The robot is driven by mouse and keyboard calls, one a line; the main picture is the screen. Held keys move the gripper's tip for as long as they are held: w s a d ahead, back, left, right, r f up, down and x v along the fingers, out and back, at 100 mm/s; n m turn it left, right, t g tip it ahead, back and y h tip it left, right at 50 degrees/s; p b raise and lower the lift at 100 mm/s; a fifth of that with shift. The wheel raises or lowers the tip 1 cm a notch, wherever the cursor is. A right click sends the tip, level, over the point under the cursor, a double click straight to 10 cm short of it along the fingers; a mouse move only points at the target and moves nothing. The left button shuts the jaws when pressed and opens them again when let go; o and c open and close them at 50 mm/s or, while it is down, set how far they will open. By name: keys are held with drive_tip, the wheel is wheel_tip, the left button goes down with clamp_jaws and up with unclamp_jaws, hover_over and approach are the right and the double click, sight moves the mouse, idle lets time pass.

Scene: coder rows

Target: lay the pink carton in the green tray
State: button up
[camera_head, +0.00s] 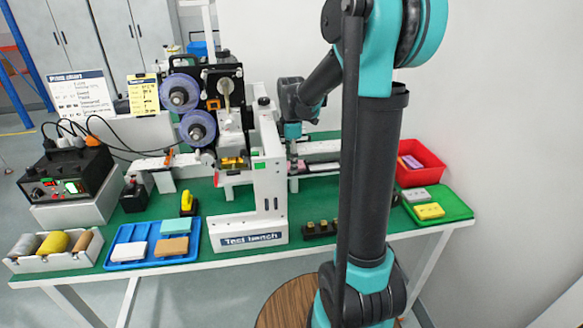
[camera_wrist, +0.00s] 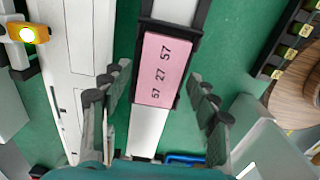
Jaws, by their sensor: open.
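The pink carton (camera_wrist: 163,68) shows in the wrist view, marked 57, 27, 57. It lies on a narrow white track between dark side rails. My gripper (camera_wrist: 160,88) is open, with one finger on each side of the carton and gaps between. In the wrist view the fingers appear nearer the camera than the carton. In the head view my gripper (camera_head: 293,152) points down over the track behind the white machine frame; the carton there is too small and covered to make out surely. The green tray (camera_head: 457,208) is at the table's right end, holding a grey carton (camera_head: 415,194) and a yellow carton (camera_head: 430,211).
A red bin (camera_head: 432,163) with a purple item stands behind the green tray. The white test bench frame (camera_head: 268,190) stands left of my arm. A dark rack (camera_head: 320,229) is at the front edge. A blue tray (camera_head: 187,257) with several blocks lies left.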

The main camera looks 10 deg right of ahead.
drive_tip(key=c, duration=0.8)
drive_tip(key=shift+o, duration=0.2)
drive_tip(key=shift+r, duration=0.15)
drive_tip(key=shift+r, duration=2.35)
